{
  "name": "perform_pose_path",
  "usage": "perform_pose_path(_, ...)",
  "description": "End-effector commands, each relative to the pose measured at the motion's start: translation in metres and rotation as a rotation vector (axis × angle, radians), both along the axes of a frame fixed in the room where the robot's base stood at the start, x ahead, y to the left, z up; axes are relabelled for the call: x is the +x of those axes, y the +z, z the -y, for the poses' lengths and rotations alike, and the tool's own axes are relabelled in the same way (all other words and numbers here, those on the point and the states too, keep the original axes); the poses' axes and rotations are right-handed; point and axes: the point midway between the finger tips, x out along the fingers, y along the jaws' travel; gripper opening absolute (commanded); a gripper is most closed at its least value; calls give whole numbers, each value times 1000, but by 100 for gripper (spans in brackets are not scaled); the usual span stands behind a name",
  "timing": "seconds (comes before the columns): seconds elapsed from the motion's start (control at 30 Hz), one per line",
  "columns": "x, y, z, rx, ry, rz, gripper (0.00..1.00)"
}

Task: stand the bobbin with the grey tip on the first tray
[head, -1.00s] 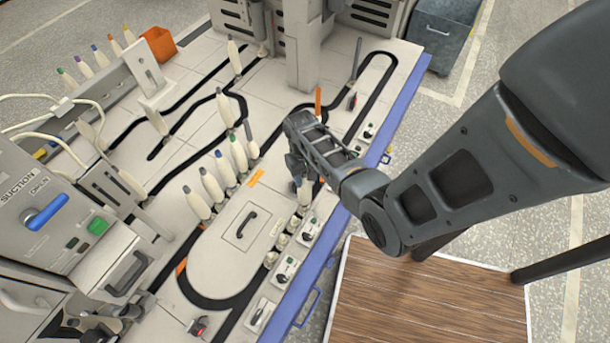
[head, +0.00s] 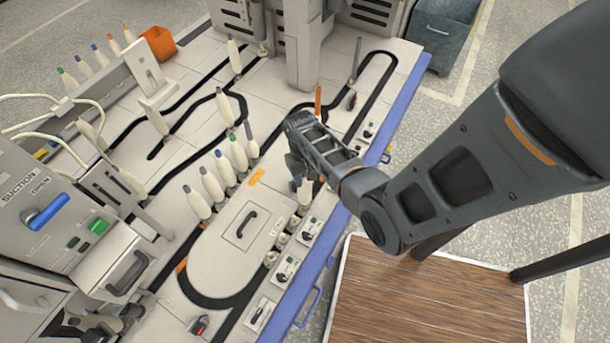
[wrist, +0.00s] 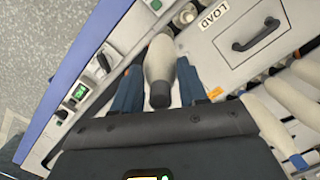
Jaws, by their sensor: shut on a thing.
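My gripper (head: 299,178) is over the near right part of the track, beside the loading plate. In the wrist view its two blue fingers (wrist: 159,76) are on either side of a cream bobbin (wrist: 160,58) with a dark grey tip, and it is shut on that bobbin. The bobbin (head: 304,193) hangs tip up below the gripper in the head view. Small round trays (head: 281,240) stand in a row along the track just in front of it. Whether its foot touches a tray is hidden, and I cannot tell which tray is the first.
Several standing bobbins (head: 211,183) with coloured tips line the far side of the loading plate (head: 225,262). An orange upright post (head: 318,101) stands just beyond my gripper. Switch boxes (head: 285,270) line the blue table edge (head: 322,255).

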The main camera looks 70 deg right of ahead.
Motion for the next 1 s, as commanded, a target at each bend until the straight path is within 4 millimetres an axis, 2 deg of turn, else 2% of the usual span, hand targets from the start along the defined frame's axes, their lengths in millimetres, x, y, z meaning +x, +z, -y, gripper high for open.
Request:
perform_pose_path(0.5,0,-10,0,0,0,0,0)
perform_pose_path(0.53,0,-10,0,0,0,0,43)
perform_pose_path(0.63,0,-9,0,0,0,0,53)
perform_pose_path(1.0,0,-4,0,0,0,0,53)
